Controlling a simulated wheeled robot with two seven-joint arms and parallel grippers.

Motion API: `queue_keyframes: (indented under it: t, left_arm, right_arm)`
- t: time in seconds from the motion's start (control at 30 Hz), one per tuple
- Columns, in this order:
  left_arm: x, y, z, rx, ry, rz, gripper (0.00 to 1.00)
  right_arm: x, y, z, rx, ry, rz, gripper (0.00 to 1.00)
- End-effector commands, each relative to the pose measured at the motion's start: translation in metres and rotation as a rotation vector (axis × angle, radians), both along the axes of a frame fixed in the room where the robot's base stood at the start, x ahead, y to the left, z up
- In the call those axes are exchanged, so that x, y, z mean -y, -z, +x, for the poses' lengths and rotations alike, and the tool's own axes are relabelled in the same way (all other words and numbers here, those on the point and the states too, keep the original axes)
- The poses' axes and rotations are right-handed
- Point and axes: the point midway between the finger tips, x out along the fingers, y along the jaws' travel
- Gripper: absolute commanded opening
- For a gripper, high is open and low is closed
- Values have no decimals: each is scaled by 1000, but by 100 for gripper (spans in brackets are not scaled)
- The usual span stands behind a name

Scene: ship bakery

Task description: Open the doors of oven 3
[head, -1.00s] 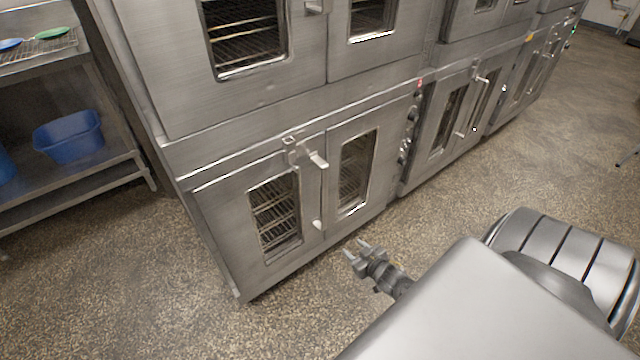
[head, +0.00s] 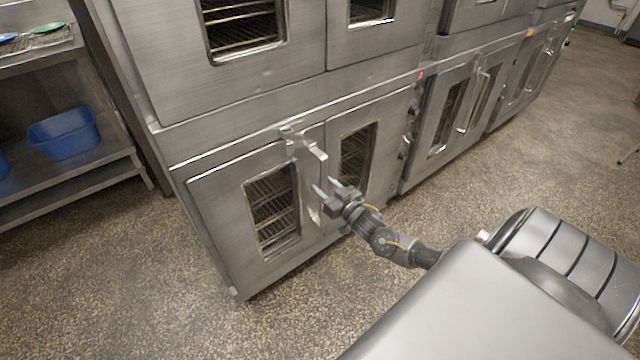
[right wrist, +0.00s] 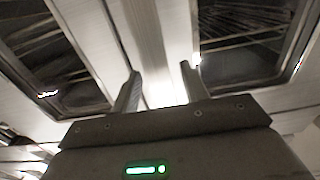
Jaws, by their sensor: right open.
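A lower steel oven has two windowed doors, a left door (head: 218,205) and a right door (head: 386,135), both shut. I cannot read which oven is number 3. A metal handle with a lever end (head: 306,146) sits at the top where the doors meet; its lower end shows below, near my gripper. My right gripper (head: 325,186) is open and empty in front of the seam between the doors, below the lever. In the right wrist view the two fingers (right wrist: 158,85) point at the strip between two dark windows; contact cannot be told. My left gripper is not seen.
More ovens stand above and to the right, one with a long handle (head: 474,95). A rack at left holds a blue tub (head: 64,134). The speckled floor (head: 480,190) before the ovens is clear. My own grey body fills the lower right.

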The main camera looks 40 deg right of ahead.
Motion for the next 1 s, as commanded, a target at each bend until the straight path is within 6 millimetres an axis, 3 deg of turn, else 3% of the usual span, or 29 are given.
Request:
queue_keyframes:
  t: [0.2, 0.57, 0.9, 1.0]
  left_arm:
    - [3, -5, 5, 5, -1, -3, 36]
    - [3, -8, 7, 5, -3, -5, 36]
    - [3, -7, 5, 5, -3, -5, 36]
    - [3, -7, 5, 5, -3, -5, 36]
  right_arm:
    - [0, 1, 24, -1, 0, 0, 45]
    - [0, 1, 28, -2, 0, 0, 45]
    - [0, 1, 27, -2, 0, 0, 0]
    - [0, 1, 27, -1, 0, -1, 0]
